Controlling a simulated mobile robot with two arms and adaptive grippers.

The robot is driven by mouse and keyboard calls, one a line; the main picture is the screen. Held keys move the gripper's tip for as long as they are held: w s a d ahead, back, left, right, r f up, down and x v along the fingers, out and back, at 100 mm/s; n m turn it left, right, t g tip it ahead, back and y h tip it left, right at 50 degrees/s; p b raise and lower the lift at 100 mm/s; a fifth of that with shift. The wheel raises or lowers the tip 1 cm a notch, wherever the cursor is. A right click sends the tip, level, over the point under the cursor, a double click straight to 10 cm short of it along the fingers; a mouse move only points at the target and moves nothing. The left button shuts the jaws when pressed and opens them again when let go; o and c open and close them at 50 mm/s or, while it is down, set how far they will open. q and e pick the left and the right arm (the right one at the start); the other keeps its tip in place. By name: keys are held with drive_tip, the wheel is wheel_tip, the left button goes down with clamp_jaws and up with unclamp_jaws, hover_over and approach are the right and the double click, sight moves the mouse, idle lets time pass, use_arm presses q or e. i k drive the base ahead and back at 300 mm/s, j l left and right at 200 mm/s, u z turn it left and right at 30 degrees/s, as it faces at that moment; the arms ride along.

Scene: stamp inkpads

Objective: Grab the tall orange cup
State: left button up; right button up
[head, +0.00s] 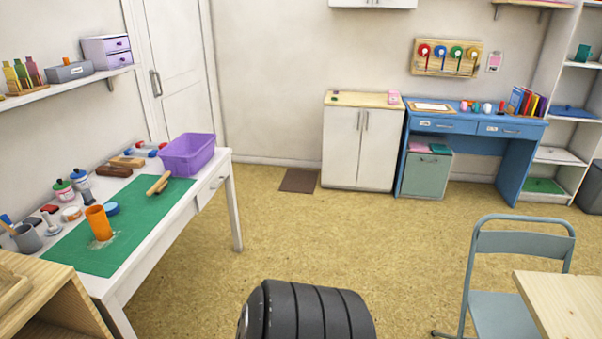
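The tall orange cup (99,223) stands upright on the green mat (110,262) on the white table at the left. A pale smudge shows on the mat around its base. A round blue item (112,209) sits just behind it to the right. Neither of my grippers is in the head view. Only a dark rounded part of my own body shows at the bottom middle.
Around the cup are a grey pot with tools (27,238), several small jars and a rolling pin (159,183). A purple bin (188,154) stands at the table's far end. A blue-grey chair (503,312) stands at right. The middle floor is clear.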

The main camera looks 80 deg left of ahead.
sight(96, 216)
drive_tip(key=j+u, duration=0.1)
drive_tip(key=u, duration=4)
